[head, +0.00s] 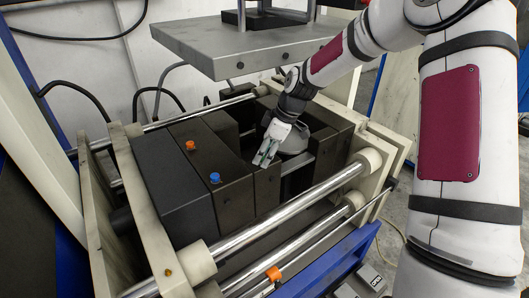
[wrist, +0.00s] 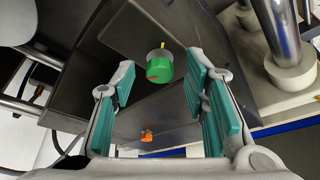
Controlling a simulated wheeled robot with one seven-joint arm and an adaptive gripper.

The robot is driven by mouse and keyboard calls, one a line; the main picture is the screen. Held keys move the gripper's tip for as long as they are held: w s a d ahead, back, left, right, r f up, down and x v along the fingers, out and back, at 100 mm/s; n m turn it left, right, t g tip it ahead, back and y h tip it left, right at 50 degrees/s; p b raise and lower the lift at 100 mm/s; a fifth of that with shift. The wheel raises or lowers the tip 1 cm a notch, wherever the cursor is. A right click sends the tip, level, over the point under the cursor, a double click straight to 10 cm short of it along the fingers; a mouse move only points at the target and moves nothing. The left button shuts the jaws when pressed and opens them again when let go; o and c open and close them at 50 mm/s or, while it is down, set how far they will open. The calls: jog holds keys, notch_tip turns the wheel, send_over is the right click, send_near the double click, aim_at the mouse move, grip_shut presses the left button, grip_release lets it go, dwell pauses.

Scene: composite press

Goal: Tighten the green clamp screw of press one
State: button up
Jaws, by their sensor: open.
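The green clamp screw (wrist: 158,70) shows in the wrist view as a round green knob on a grey collar, with a yellow mark at its top and a red mark on its side. It sits on a dark press block. My gripper (wrist: 165,88) is open, with its teal-padded fingers to the left and right of the screw in the picture. The fingers do not appear to touch it. In the head view my gripper (head: 264,156) points down among the dark blocks of the press, and the green screw cannot be made out there.
In the head view an orange knob (head: 190,145) and a blue knob (head: 215,178) stand on nearby dark blocks. Another orange knob (head: 273,273) is low in front. A polished rod (head: 290,213) runs along the front. A grey plate (head: 245,50) hangs above. The wrist view shows an orange knob (wrist: 147,135).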

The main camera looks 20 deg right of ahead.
grip_shut()
jog(key=m, duration=0.2)
jog(key=m+t+h+p, duration=0.1)
jog(key=m, duration=0.1)
jog(key=shift+s+a+r+m, duration=0.1)
jog(key=shift+s+a+m, duration=0.1)
jog(key=shift+m, duration=0.1)
jog(key=m, duration=0.2)
jog(key=m+t+h, duration=0.1)
jog(key=m, duration=0.1)
jog(key=m+h+b, duration=0.1)
jog(key=m, duration=0.1)
jog(key=shift+a+t, duration=0.3)
jog(key=m+h, duration=0.1)
jog(key=m, duration=0.2)
jog(key=shift+a+m+h, duration=0.15)
jog(key=shift+m+h, duration=0.15)
jog(key=shift+h, duration=0.1)
jog(key=shift+m+h+p, duration=0.7)
jog(key=shift+m+p, duration=0.75)
jog(key=shift+m, duration=0.55)
